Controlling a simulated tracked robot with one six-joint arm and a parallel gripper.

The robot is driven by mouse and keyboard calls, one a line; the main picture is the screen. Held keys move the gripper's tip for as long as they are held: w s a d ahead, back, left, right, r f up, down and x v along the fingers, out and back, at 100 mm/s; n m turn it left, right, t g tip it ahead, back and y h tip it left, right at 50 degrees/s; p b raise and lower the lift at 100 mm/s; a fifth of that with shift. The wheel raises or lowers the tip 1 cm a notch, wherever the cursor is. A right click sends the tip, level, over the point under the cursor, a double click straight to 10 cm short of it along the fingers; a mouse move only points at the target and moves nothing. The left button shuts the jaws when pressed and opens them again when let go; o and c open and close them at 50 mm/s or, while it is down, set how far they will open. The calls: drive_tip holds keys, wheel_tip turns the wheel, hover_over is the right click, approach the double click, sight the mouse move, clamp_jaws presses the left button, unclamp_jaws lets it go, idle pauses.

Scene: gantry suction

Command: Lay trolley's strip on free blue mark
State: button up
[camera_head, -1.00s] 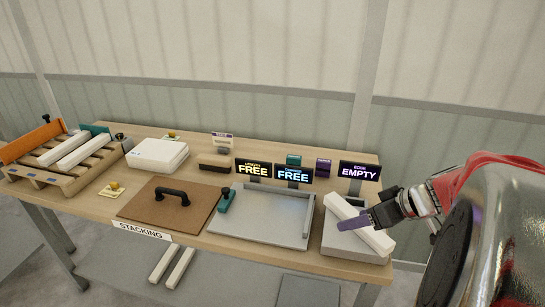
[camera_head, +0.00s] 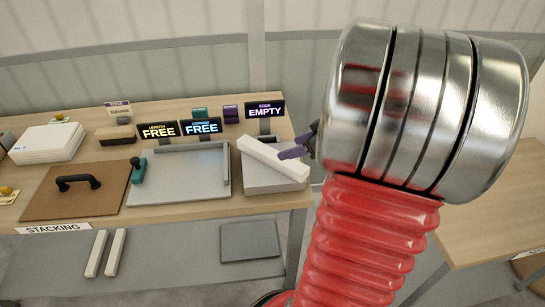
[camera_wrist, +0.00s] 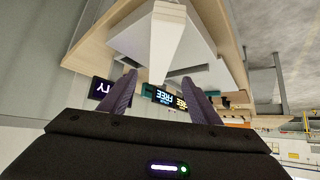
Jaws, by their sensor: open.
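A white strip (camera_head: 272,158) lies slantwise across a light grey box-like fixture (camera_head: 268,181) behind which a sign reads EMPTY (camera_head: 264,110). My gripper (camera_head: 296,152) has purple fingers and is at the strip's right part; the contact is unclear in the head view. In the wrist view, my gripper (camera_wrist: 160,82) has its fingers spread, with the near end of the white strip (camera_wrist: 166,45) between and just beyond the fingertips. I cannot make out any blue mark now, nor which thing is the trolley.
A grey tray (camera_head: 180,190) stands left of the fixture, with two signs reading FREE behind it. A brown board with a black handle (camera_head: 78,182) and a white stack (camera_head: 47,144) are further left. Two pale bars (camera_head: 97,253) lie below the table. Another table (camera_head: 495,205) is at right.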

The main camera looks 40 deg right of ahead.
sight(273, 153)
drive_tip(key=shift+x, duration=3.15)
drive_tip(key=shift+x, duration=2.6)
clamp_jaws()
drive_tip(key=shift+r, duration=0.1)
wheel_tip(273, 153, up, 10)
drive_tip(key=shift+w, duration=0.1)
